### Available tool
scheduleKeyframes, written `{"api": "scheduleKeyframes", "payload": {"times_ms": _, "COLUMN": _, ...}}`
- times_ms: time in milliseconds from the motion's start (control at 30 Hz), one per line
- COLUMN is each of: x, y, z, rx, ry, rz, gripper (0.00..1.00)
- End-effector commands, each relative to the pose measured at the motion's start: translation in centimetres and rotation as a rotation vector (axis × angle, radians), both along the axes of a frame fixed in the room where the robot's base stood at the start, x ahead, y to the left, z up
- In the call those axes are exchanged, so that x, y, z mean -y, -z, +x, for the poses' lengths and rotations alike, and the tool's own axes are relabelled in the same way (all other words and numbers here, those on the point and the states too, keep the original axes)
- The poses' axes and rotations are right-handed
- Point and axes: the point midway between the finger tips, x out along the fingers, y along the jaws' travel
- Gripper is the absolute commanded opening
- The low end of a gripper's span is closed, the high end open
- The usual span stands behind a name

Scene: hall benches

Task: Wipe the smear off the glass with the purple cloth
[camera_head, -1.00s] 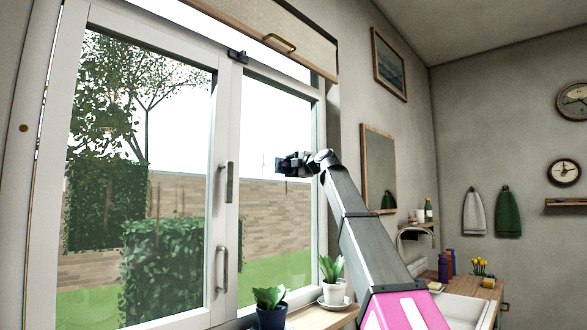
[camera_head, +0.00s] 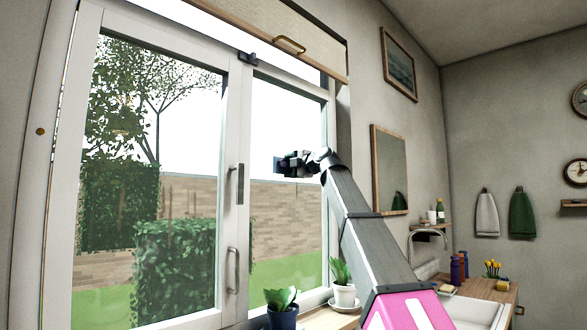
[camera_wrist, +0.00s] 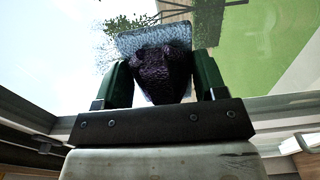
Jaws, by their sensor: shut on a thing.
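My gripper (camera_head: 292,164) is at the right-hand pane of the window (camera_head: 288,120), in front of the glass. In the wrist view, the two green fingers of my gripper (camera_wrist: 163,82) are shut on the bunched dark purple cloth (camera_wrist: 162,68). A flat blue-grey, rounded rectangular patch spreads behind the bunch against the glass; I cannot tell whether it is part of the cloth. Pale speckling shows left of it, and I cannot tell whether this is smear or foliage outside. No clear smear shows in the head view.
A potted plant (camera_head: 341,284) and a blue-potted plant (camera_head: 282,308) stand on the sill below my arm. Window handles (camera_head: 240,184) stick out left of my gripper. A roller blind (camera_head: 285,30) hangs above. A sink (camera_head: 470,312) and bottles are at lower right.

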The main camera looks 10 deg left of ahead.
Motion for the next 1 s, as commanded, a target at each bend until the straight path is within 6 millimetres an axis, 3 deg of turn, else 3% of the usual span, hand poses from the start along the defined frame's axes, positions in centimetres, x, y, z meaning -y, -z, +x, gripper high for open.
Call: {"api": "scheduleKeyframes", "payload": {"times_ms": 1000, "x": -3.5, "y": 0.1, "z": -4.2, "rx": -0.001, "ry": 0.001, "rz": 0.001, "gripper": 0.46}}
